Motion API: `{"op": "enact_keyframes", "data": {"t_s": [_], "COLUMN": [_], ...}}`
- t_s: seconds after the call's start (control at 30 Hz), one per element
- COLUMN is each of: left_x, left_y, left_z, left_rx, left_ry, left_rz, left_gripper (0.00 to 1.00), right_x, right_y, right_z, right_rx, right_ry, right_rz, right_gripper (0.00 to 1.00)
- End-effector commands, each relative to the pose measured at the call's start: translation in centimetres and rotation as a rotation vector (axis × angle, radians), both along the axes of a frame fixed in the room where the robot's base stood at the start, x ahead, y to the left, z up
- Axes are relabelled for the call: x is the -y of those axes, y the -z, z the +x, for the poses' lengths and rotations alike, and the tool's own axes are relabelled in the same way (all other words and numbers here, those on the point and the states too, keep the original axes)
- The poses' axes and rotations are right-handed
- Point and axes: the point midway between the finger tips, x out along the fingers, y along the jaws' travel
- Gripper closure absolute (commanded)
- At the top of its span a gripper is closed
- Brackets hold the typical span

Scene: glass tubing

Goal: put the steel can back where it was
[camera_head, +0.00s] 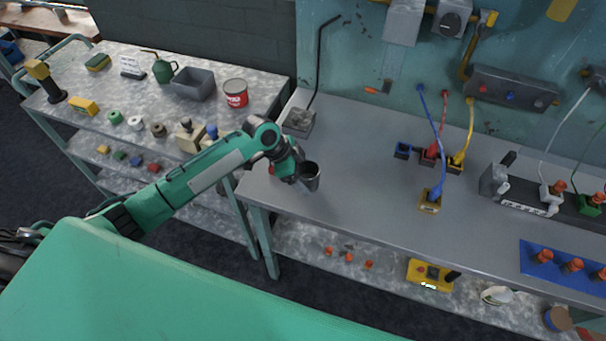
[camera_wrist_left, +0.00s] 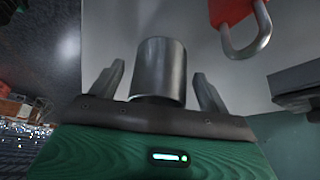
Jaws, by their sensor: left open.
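The steel can (camera_head: 311,177) is a dark grey metal cylinder, open at the top. It is at the left end of the grey workbench (camera_head: 350,150), near the front edge. My left gripper (camera_head: 300,174) is at the can, coming in from the left. In the left wrist view, the can (camera_wrist_left: 159,70) is between the two fingers of the left gripper (camera_wrist_left: 158,88), with a gap visible on each side. The gripper is open. The can's base is hidden there by the gripper body. My right gripper is in neither view.
A red padlock (camera_wrist_left: 232,12) with a metal shackle lies close by in the left wrist view. A grey base with a bent black rod (camera_head: 299,121) stands behind the can. Blue, red and yellow cables (camera_head: 436,130) are to the right. Bench between is clear. A red tin (camera_head: 235,93) stands on the left cart.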

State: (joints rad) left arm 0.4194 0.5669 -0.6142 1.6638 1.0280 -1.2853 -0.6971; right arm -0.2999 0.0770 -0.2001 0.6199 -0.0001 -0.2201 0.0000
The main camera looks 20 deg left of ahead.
Motion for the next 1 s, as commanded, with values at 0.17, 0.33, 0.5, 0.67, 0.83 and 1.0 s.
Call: {"op": "enact_keyframes", "data": {"t_s": [0.17, 0.33, 0.5, 0.67, 0.83, 1.0], "left_x": [-1.8, -3.5, -4.8, -5.4, -5.5, -5.5], "left_y": [-2.7, -6.0, -8.5, -9.7, -10.0, -9.9], "left_z": [-0.4, -1.0, -1.5, -1.8, -1.8, -1.8], "left_rx": [0.006, 0.005, 0.003, 0.0, -0.001, 0.001], "left_ry": [-0.001, -0.001, -0.001, 0.0, -0.001, 0.0], "left_rz": [0.003, 0.003, 0.002, 0.001, 0.001, 0.0], "left_gripper": [0.21, 0.21, 0.21, 0.21, 0.21, 0.21], "right_x": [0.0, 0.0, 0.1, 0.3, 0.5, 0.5], "right_y": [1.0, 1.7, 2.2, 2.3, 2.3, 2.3], "right_z": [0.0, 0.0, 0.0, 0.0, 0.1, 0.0], "right_rx": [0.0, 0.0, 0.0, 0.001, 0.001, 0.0], "right_ry": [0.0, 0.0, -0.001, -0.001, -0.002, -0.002], "right_rz": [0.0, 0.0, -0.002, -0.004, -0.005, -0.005], "right_gripper": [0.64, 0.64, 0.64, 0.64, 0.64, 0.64]}}
